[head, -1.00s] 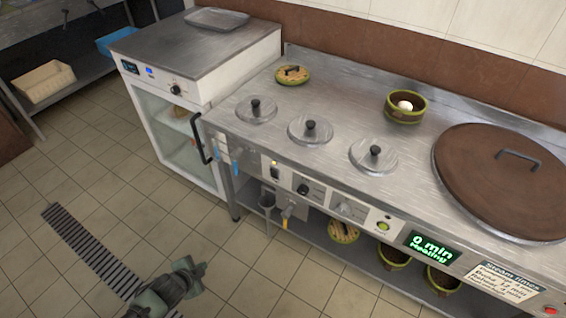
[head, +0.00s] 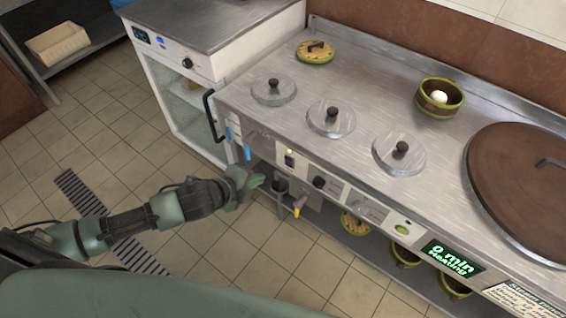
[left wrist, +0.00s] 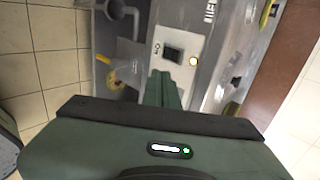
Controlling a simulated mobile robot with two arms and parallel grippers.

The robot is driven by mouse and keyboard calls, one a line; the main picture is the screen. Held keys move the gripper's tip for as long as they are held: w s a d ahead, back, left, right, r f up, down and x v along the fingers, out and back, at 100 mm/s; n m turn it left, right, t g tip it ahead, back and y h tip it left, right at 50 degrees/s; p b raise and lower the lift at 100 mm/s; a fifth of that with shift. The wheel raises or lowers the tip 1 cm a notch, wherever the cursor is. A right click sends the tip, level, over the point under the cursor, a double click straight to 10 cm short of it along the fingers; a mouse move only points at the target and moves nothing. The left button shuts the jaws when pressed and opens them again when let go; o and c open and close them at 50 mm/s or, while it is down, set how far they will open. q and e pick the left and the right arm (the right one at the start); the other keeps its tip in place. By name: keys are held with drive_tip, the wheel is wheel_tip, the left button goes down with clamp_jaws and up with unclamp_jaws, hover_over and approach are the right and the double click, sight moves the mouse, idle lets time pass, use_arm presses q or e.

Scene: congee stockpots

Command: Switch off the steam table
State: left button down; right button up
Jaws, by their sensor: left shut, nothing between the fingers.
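The steam table (head: 375,85) is a long steel counter with lidded wells and a front control panel. At the panel's left end is a dark rocker switch (head: 290,162) with a lit amber lamp (head: 291,151) above it. In the left wrist view the switch (left wrist: 173,53) and lit lamp (left wrist: 194,61) are just beyond my fingers. The green display (head: 453,257) reads "0 min Heating". My left gripper (head: 257,180) is shut and empty, just left of the switch and apparently apart from it. My right gripper is out of view.
A yellow-handled drain tap (head: 299,207) is below the panel. A white glass-door cabinet (head: 190,95) stands to the left. Tiled floor in front is open.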

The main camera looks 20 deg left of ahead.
sight(288, 160)
use_arm(q)
drive_tip(key=x, duration=0.4)
drive_tip(key=w+r+x, duration=0.1)
drive_tip(key=x, duration=0.7)
drive_tip(key=shift+w+d+r+b, duration=0.2)
drive_tip(key=shift+d+r+b, duration=0.1)
drive_tip(key=shift+r, duration=0.1)
drive_tip(key=shift+w+d, duration=0.15)
drive_tip(key=shift+w, duration=0.25)
drive_tip(key=shift+r, duration=0.1)
drive_tip(key=shift+w+d+r+p, duration=0.1)
drive_tip(key=shift+w+r+p, duration=0.2)
drive_tip(key=shift+w+p, duration=0.05)
drive_tip(key=shift+f, duration=0.25)
drive_tip(key=shift+r, duration=0.15)
